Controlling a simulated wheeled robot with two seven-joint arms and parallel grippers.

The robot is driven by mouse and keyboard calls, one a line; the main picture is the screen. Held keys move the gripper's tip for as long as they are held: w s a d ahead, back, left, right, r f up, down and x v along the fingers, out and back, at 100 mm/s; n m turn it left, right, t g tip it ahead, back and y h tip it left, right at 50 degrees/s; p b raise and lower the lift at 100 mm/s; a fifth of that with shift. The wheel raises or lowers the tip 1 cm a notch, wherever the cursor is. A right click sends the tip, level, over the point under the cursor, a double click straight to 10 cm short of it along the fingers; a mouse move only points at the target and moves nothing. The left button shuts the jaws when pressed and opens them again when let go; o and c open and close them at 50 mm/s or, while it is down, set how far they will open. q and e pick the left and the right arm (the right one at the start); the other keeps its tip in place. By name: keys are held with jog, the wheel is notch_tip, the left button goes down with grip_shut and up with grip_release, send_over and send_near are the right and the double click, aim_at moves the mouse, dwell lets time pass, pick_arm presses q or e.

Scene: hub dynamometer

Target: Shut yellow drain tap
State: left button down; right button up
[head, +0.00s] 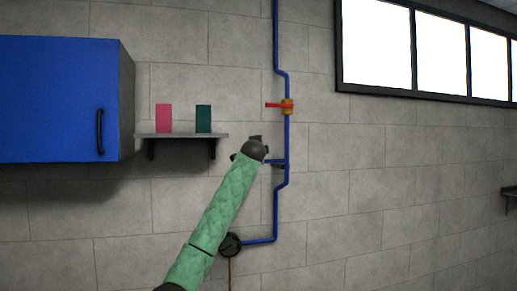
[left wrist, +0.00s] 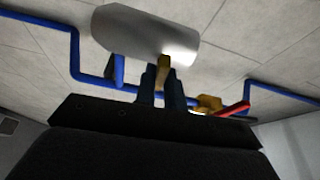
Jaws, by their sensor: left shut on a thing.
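My left gripper (head: 257,141) is at the blue pipe in the head view, at the end of my green-sleeved arm. In the left wrist view its dark fingers (left wrist: 161,88) are shut on a small yellow tap handle (left wrist: 164,70). The handle sits at the end of a pale grey cylinder (left wrist: 145,35). In the head view my arm and gripper hide the yellow tap and most of what is around it. My right gripper is in neither view.
A blue pipe (head: 276,40) runs down the block wall. A valve (head: 288,107) with a red lever (head: 273,105) sits above my gripper. A shelf (head: 180,136), a blue cabinet (head: 60,100) and a dark round gauge-like part (head: 230,244) are nearby.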

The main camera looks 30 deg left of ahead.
pick_arm(q)
jog(key=shift+f, duration=0.1)
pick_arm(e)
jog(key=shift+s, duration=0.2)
pick_arm(q)
jog(key=c, duration=1.5)
grip_release()
jog(key=shift+w+d, duration=0.1)
jog(key=shift+w, duration=0.05)
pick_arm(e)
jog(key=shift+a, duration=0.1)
